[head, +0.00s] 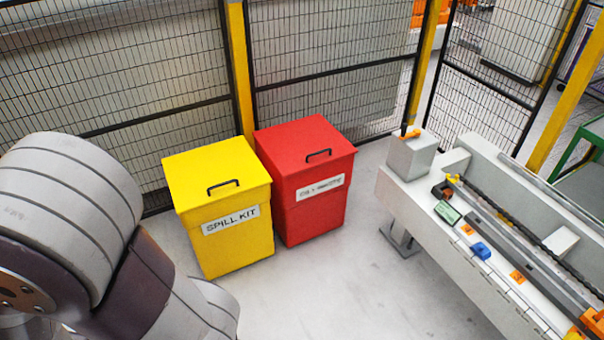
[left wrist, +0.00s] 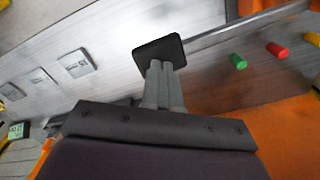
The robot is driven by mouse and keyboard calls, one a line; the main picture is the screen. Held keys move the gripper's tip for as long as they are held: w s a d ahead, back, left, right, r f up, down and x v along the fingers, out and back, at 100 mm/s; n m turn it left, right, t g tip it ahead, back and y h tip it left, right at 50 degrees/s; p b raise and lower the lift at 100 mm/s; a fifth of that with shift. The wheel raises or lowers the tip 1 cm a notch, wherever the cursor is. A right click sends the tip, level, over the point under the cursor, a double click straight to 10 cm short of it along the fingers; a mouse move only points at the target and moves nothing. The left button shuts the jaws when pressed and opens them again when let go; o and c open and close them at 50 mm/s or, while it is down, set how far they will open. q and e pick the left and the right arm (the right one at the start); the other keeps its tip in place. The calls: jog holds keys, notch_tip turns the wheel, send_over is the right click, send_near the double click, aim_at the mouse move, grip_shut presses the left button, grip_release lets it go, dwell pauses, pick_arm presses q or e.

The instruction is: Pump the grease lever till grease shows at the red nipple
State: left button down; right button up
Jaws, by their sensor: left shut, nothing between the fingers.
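A red peg (left wrist: 277,50), likely the red nipple, stands out from a grey metal surface in the left wrist view. A green peg (left wrist: 238,61) is left of it and a yellow peg (left wrist: 312,39) right of it. I cannot make out grease on the red peg. My left gripper (left wrist: 160,67) is shut and empty, left of the pegs in that view. A dark square plate (left wrist: 158,48) shows at its fingertips; I cannot tell whether they touch it. I cannot identify the grease lever in either view. My right gripper is out of view.
A yellow spill-kit bin (head: 217,205) and a red bin (head: 303,180) stand by the mesh fence (head: 330,90). A long grey bench (head: 485,285) at the right carries a blue object (head: 480,251) and orange parts. Bare floor (head: 330,290) lies between. Orange surfaces (left wrist: 285,125) fill the wrist view's lower right.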

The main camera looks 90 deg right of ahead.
pick_arm(q)
jog(key=shift+f+b, duration=2.1)
jog(key=shift+f, duration=0.85)
notch_tip(320, 180, up, 10)
jog(key=p, duration=0.9)
jog(key=shift+f, duration=0.3)
